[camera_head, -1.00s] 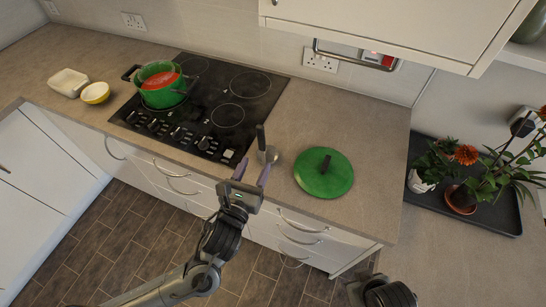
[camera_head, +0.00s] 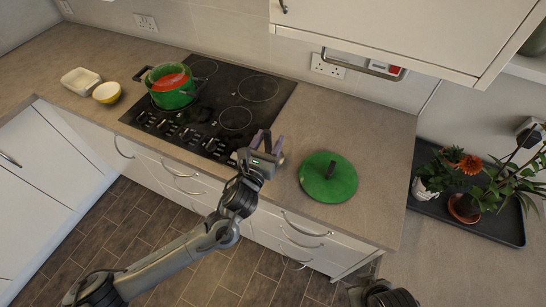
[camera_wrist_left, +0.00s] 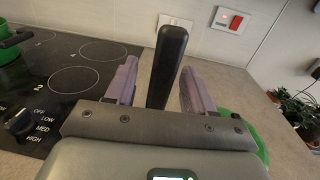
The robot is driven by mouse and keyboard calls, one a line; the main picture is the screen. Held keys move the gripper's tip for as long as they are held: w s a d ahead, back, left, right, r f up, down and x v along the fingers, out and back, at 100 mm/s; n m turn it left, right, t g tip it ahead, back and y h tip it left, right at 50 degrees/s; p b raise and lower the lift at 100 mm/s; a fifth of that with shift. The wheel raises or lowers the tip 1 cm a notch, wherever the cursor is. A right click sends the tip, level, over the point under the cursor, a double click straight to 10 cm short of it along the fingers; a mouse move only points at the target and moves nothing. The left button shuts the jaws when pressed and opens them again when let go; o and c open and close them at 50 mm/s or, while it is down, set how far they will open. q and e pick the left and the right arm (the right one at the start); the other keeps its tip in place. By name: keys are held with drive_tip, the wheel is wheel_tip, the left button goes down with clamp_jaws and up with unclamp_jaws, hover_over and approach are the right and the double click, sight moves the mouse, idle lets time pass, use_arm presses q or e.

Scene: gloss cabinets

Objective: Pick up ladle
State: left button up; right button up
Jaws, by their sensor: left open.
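The ladle's black handle (camera_wrist_left: 167,62) stands up between the two purple fingers of my left gripper (camera_wrist_left: 158,92) in the left wrist view. There is a gap on each side of it, and the fingers are open. In the head view my left gripper (camera_head: 267,143) is over the counter edge between the hob and the green lid, and it hides most of the ladle. The ladle's bowl is hidden in the wrist view behind the gripper body. My right arm shows only in part at the bottom right, and its gripper is out of view.
A green pot (camera_head: 172,90) with red contents stands on the black hob (camera_head: 225,100). A green lid (camera_head: 328,178) lies on the counter (camera_head: 370,150) to the right. A yellow bowl (camera_head: 107,93) and a white dish (camera_head: 80,80) are at left. Potted plants (camera_head: 465,205) stand on a dark tray.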

use_arm(q)
drive_tip(key=shift+x, duration=0.95)
drive_tip(key=shift+c, duration=0.4)
clamp_jaws()
